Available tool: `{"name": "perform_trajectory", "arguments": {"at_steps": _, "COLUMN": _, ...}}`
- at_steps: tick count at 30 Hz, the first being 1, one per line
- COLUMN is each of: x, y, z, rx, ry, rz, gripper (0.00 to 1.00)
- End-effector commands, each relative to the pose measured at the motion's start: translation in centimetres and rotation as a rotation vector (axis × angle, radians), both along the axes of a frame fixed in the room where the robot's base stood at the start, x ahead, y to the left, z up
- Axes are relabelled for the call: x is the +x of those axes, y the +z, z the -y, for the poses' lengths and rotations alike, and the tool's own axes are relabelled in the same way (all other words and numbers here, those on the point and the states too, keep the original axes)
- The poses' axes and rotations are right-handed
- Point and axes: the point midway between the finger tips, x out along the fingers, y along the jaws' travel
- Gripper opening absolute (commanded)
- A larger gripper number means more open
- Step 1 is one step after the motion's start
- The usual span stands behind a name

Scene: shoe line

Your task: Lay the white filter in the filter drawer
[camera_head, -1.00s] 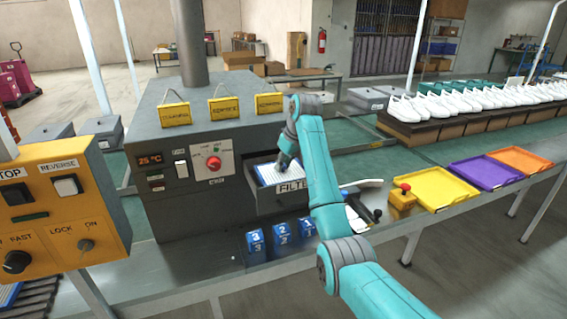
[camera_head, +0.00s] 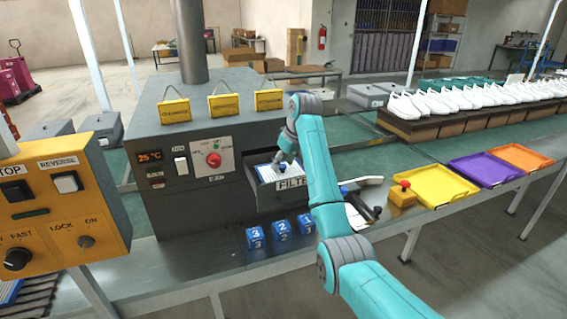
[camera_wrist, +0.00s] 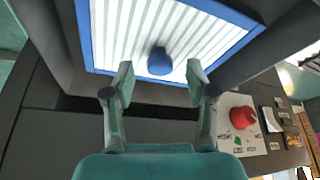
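The white filter (camera_head: 268,173), pleated with a blue frame, lies inside the pulled-out filter drawer (camera_head: 292,184) of the grey machine. In the wrist view the filter (camera_wrist: 120,30) is face up within the dark drawer walls, with a blue knob (camera_wrist: 160,62) at its middle. My gripper (camera_head: 284,158) is over the drawer. In the wrist view my gripper (camera_wrist: 159,76) is open, its two fingertips apart on either side of the knob, with visible gaps and nothing held. The filter's far edge is cut off in the wrist view.
The grey machine (camera_head: 225,125) carries a red dial (camera_head: 214,159) and yellow hanging tags on top. Several blue numbered blocks (camera_head: 281,230) stand before the drawer. A red button on a yellow box (camera_head: 402,195) and yellow, purple and orange trays lie to the right.

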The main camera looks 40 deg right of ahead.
Motion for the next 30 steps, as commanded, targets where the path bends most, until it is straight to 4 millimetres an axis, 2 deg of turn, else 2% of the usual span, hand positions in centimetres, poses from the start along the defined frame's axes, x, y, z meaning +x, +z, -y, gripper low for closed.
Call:
{"name": "perform_trajectory", "arguments": {"at_steps": 5, "x": 0.0, "y": 0.3, "z": 0.0, "rx": 0.0, "ry": 0.0, "rz": 0.0, "gripper": 0.57}}
{"name": "perform_trajectory", "arguments": {"at_steps": 8, "x": 0.1, "y": 1.2, "z": 0.0, "rx": -0.001, "ry": 0.001, "rz": 0.002, "gripper": 0.57}}
{"name": "perform_trajectory", "arguments": {"at_steps": 21, "x": 0.0, "y": 8.5, "z": 0.0, "rx": -0.001, "ry": 0.0, "rz": 0.001, "gripper": 0.57}}
{"name": "perform_trajectory", "arguments": {"at_steps": 25, "x": 0.0, "y": 9.6, "z": 0.0, "rx": 0.0, "ry": 0.0, "rz": 0.001, "gripper": 0.57}}
{"name": "perform_trajectory", "arguments": {"at_steps": 30, "x": 0.0, "y": 10.0, "z": 0.0, "rx": 0.0, "ry": 0.0, "rz": 0.0, "gripper": 0.57}}
